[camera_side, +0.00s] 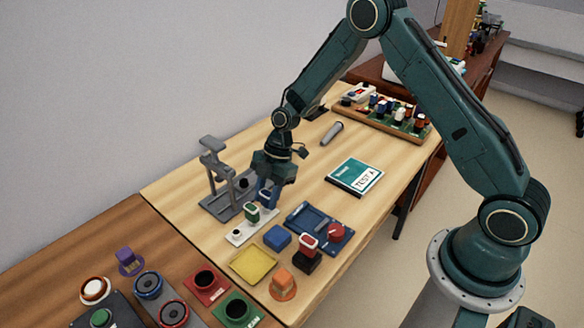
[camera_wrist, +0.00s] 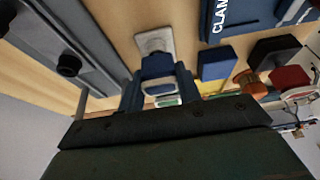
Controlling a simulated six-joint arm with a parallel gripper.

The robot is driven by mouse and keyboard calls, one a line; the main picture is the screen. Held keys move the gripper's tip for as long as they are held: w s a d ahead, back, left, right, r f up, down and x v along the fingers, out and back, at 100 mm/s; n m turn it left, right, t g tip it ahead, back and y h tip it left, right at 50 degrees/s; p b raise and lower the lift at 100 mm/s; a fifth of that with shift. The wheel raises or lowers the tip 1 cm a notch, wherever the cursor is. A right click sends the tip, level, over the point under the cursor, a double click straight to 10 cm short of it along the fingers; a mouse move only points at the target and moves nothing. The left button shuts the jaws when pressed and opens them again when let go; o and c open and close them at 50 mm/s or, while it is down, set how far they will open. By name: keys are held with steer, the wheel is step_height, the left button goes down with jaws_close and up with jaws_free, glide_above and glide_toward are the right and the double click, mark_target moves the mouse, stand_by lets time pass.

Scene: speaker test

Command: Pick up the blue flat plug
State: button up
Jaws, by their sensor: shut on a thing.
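My gripper (camera_side: 268,187) is shut on a blue plug (camera_side: 266,195), pointing down at the near side of the grey stand. In the wrist view the blue plug (camera_wrist: 157,66) sits between the two fingers (camera_wrist: 159,74), with a pale band on it. A pale strip (camera_side: 238,236) lies just below and in front; it also shows in the wrist view (camera_wrist: 153,42). I cannot tell whether the plug still touches the strip. A green plug (camera_side: 252,213) stands beside the blue one on the strip. The fingers partly hide the blue plug.
A grey stand (camera_side: 216,180) rises close to the left of my gripper. A blue block (camera_side: 277,238), a dark blue tray (camera_side: 306,221), a red-topped plug (camera_side: 307,247) and a yellow pad (camera_side: 253,263) lie in front. A teal booklet (camera_side: 355,177) lies right, with bare wood around it.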

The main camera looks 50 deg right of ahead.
mark_target(267, 194)
step_height(267, 194, up, 20)
steer(key=shift+f, duration=0.25)
stand_by(0.3)
stand_by(0.5)
